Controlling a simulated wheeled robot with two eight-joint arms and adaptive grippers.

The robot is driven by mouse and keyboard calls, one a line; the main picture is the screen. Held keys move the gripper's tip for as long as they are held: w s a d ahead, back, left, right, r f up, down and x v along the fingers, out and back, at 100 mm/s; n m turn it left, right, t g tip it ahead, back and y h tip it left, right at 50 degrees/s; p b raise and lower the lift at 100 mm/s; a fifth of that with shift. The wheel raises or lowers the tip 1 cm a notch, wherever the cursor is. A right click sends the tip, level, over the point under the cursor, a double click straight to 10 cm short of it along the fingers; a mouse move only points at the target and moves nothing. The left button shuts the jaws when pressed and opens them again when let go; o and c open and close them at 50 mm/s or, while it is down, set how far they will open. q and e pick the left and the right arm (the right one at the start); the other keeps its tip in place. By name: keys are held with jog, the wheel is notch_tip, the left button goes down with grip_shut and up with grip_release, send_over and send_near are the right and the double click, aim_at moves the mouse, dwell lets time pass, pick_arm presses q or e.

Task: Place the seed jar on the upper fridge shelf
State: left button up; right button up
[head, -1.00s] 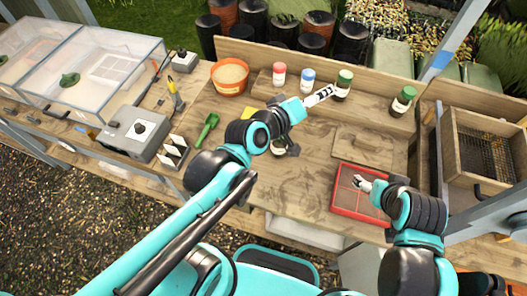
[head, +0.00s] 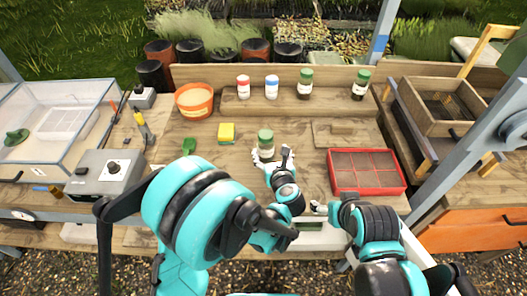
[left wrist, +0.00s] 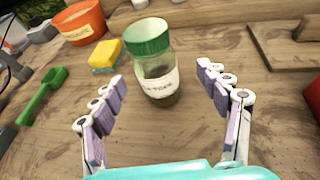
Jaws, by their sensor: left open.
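A glass jar with a green lid (head: 265,144) stands upright on the bench, clear of the raised back ledge. In the left wrist view the jar (left wrist: 155,65) shows a white label, too blurred to read surely, and dark contents low inside. My left gripper (head: 272,157) is open just in front of the jar. In the wrist view its fingers lie to either side, apart from the glass. My right gripper (head: 318,208) is small at the bench's front edge, left of the red tray; its jaws are unclear. I cannot make out a fridge shelf.
Red, blue and green-lidded jars stand on the back ledge (head: 330,103). A yellow sponge (head: 226,132), green trowel (head: 189,146) and orange pot (head: 194,100) lie left of the jar. A red sectioned tray (head: 367,188) and wooden board (head: 346,132) are to the right.

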aim_at(266, 144)
pick_arm(q)
jog(key=x, duration=0.2)
jog(key=b+x, duration=0.1)
jog(key=x, duration=0.2)
jog(key=shift+w+a+r+b, duration=0.1)
jog(key=shift+w+a+b, duration=0.2)
jog(key=shift+a+b, duration=0.1)
jog(key=shift+s+r, duration=0.1)
jog(key=shift+c, duration=0.9)
jog(key=c, duration=1.4)
jog(key=shift+r, duration=0.1)
